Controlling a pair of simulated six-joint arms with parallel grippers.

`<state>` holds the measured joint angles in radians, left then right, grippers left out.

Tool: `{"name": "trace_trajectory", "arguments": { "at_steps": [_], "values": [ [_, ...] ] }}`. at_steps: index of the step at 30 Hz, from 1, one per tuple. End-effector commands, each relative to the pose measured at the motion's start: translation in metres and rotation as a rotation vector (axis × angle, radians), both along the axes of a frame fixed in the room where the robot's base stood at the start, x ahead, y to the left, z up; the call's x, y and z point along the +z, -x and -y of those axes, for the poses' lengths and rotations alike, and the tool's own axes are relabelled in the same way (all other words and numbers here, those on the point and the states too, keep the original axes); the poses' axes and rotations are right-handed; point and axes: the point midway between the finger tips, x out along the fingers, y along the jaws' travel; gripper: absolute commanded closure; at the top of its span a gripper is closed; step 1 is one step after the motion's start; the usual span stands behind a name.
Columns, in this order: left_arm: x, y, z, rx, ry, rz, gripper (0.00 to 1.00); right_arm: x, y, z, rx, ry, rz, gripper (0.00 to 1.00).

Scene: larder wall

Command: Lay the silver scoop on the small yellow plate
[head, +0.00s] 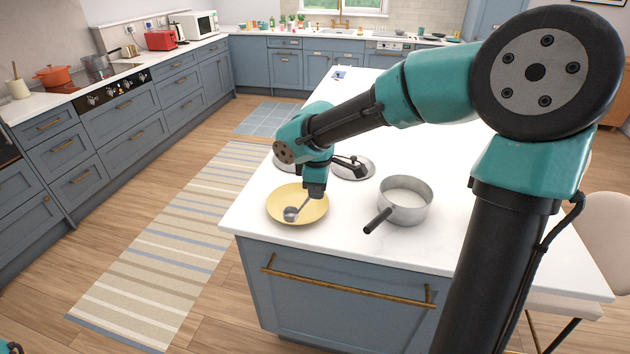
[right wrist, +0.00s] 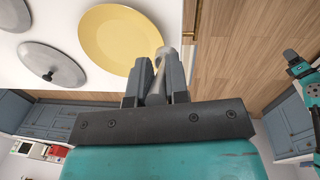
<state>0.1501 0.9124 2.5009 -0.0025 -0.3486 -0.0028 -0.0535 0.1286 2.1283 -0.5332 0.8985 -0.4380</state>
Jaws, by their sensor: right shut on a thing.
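The small yellow plate (head: 280,193) lies near the left front corner of the white island top; the right wrist view shows it too (right wrist: 118,38), just past my fingers. My right gripper (head: 312,196) points down at the plate's right side, shut on the handle of the silver scoop (head: 291,214). The scoop's bowl is over the front part of the plate; I cannot tell if it touches. In the right wrist view the scoop (right wrist: 159,78) sits between both fingers. Part of my left arm (right wrist: 304,75) shows at that view's right edge; its jaws are unclear.
The island's front edge (head: 330,252) is close to the plate.

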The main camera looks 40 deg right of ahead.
Motion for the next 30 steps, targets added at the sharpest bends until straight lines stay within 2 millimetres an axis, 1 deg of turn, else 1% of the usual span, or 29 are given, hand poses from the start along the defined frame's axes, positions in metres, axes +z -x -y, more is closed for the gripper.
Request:
{"name": "trace_trajectory", "arguments": {
  "at_steps": [1,9,14,18,26,30],
  "values": [
    [0.000,0.000,0.000,0.000,0.000,0.000,0.57,-0.002,-0.010,0.007,-0.003,0.000,-0.001,1.00],
    [0.000,0.000,0.000,0.000,0.000,0.000,0.57,-0.007,-0.054,0.041,-0.002,0.000,-0.001,1.00],
    [0.000,0.000,0.000,0.000,0.000,0.000,0.57,-0.009,-0.075,0.056,-0.001,0.000,0.000,1.00],
    [0.000,0.000,0.000,0.000,0.000,0.000,0.57,-0.009,-0.080,0.060,0.001,0.000,0.000,1.00],
    [0.000,0.000,0.000,0.000,0.000,0.000,0.57,-0.009,-0.080,0.060,0.001,0.000,0.000,1.00],
    [0.000,0.000,0.000,0.000,0.000,0.000,0.57,-0.011,-0.087,0.065,-0.001,0.000,-0.001,1.00]
  ]
}}
